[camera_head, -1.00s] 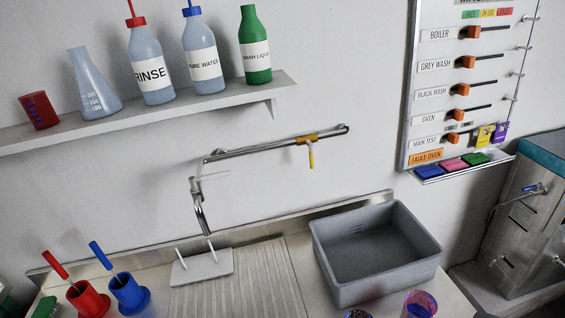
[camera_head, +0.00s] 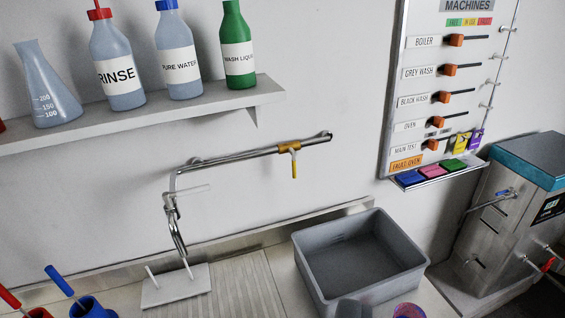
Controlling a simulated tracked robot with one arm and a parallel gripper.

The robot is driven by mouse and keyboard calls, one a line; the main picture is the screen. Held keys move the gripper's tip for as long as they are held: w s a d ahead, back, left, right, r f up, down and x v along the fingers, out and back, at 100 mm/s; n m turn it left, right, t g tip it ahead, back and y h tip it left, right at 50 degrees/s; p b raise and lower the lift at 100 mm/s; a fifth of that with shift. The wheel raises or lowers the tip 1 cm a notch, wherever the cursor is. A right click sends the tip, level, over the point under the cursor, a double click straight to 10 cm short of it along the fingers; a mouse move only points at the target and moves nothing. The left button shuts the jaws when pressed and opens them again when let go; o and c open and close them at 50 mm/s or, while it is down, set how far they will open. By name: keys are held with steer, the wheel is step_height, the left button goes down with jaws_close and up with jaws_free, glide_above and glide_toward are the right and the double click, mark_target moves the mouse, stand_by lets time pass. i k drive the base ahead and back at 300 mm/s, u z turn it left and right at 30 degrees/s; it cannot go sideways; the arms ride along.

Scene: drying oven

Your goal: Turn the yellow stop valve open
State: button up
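The yellow stop valve (camera_head: 289,147) sits on a metal pipe (camera_head: 235,156) on the wall above the grey basin. Its body is brass-yellow. Its small yellow lever (camera_head: 294,168) hangs straight down, crosswise to the pipe. No gripper fingers can be made out in this view, and nothing touches the valve.
A shelf (camera_head: 150,115) with bottles and a flask juts out above the pipe at left. A grey basin (camera_head: 358,262) stands below the valve. A sign board with orange switches (camera_head: 440,95) and a metal machine (camera_head: 500,235) are at right. The wall around the valve is bare.

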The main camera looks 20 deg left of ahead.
mark_target(294, 154)
steer(key=i, duration=0.9)
steer(key=z, duration=0.05)
